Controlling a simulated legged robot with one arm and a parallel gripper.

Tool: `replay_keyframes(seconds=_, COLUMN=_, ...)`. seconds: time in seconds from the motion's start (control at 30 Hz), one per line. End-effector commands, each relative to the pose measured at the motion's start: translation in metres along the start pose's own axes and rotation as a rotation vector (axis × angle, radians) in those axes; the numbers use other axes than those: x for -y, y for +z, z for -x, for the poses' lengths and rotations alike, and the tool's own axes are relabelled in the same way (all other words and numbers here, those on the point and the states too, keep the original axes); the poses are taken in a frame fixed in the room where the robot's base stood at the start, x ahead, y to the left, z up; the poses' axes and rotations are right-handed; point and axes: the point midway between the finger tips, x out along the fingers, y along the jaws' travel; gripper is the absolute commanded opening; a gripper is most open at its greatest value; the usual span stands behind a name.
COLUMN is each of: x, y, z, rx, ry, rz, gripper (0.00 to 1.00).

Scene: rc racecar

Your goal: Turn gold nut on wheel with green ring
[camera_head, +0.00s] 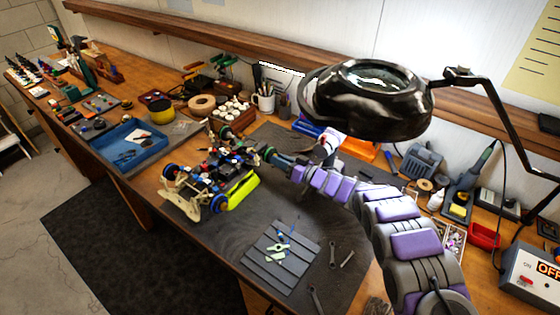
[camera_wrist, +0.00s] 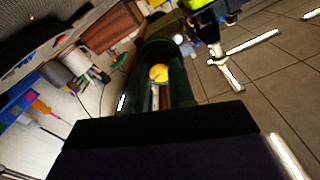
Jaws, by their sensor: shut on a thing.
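The RC racecar (camera_head: 205,182) stands on the dark mat of the workbench. Its wheel with the green ring (camera_head: 268,152) is on the side facing my arm. My gripper (camera_head: 277,158) reaches in from the right and its tip is at this wheel. In the wrist view the gold nut (camera_wrist: 158,73) is straight ahead, framed by a dark greenish round shape. My gripper is shut on the nut. The fingertips are dark and hard to separate from the wheel there. The nut is hidden in the head view.
A yellow-green body part (camera_head: 241,190) is on the car's near side. A blue tray (camera_head: 130,146) is to the left. A magnifier lamp (camera_head: 372,100) hangs above my arm. Tools crowd the right.

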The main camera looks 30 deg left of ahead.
Motion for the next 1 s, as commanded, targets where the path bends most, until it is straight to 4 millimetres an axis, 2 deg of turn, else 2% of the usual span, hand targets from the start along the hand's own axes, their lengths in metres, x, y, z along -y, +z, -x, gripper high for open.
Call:
replay_keyframes(seconds=0.07, x=-0.0025, y=0.0013, z=0.0018, rx=0.002, ry=0.006, rz=-0.003, gripper=0.0)
replay_keyframes(seconds=0.1, x=-0.0026, y=0.0013, z=0.0019, rx=0.002, ry=0.006, rz=-0.003, gripper=0.25)
replay_keyframes(seconds=0.37, x=-0.0007, y=0.0004, z=0.0012, rx=0.001, ry=0.004, rz=-0.002, gripper=0.5)
replay_keyframes(seconds=0.77, x=0.0006, y=0.0004, z=-0.0001, rx=0.001, ry=0.001, rz=-0.044, gripper=0.51)
replay_keyframes(seconds=1.0, x=0.0012, y=0.001, z=-0.0007, rx=0.001, ry=0.0, rz=-0.258, gripper=0.51)
